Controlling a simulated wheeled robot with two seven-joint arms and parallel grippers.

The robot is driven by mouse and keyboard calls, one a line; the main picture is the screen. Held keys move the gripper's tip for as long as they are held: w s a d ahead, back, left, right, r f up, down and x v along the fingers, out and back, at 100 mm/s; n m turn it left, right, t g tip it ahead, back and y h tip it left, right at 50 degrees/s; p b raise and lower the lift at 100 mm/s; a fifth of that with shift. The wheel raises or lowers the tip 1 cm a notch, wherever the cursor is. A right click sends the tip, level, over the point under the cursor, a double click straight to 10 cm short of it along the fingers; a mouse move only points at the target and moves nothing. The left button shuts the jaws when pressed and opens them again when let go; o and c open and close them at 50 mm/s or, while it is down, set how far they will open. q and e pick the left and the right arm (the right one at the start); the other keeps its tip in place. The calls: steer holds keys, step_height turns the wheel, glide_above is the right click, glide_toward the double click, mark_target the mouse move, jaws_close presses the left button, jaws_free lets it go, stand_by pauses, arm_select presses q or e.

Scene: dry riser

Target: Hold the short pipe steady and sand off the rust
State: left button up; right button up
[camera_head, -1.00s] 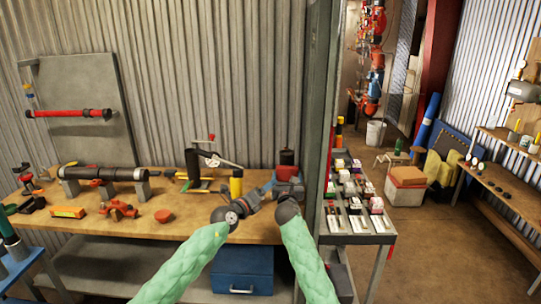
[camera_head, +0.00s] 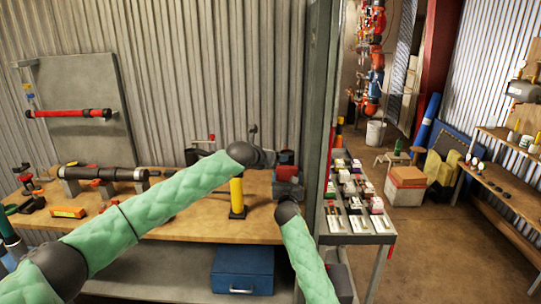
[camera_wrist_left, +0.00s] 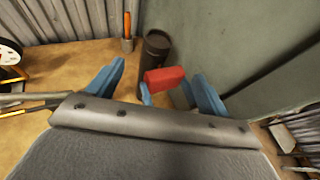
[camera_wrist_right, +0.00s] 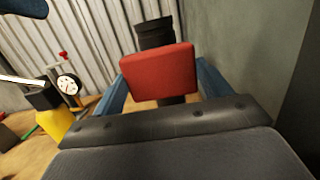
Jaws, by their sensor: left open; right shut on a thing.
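The short pipe (camera_head: 286,157) is a dark upright cylinder at the bench's back right; it also shows in the left wrist view (camera_wrist_left: 155,48) and the right wrist view (camera_wrist_right: 154,32). My right gripper (camera_head: 288,188) is shut on a red block (camera_wrist_right: 160,70), held in front of the pipe. Whether block and pipe touch, I cannot tell. My left gripper (camera_head: 265,157) is open and empty, raised left of the pipe. In its wrist view, the pipe and red block lie ahead between the blue fingers. Rust is not discernible.
A yellow cylinder (camera_head: 237,195) stands on the wooden bench (camera_head: 185,215) left of my right gripper. A long dark pipe (camera_head: 105,173) lies on supports further left. A grey upright panel (camera_head: 318,110) bounds the bench on the right.

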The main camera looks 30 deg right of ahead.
mark_target(291, 161)
arm_select(q)
steer(key=shift+w+x, duration=0.15)
steer(key=shift+x, duration=2.85)
steer(key=shift+w+x, duration=0.15)
steer(key=shift+x, duration=2.8)
steer(key=shift+a+r, duration=0.1)
jaws_close()
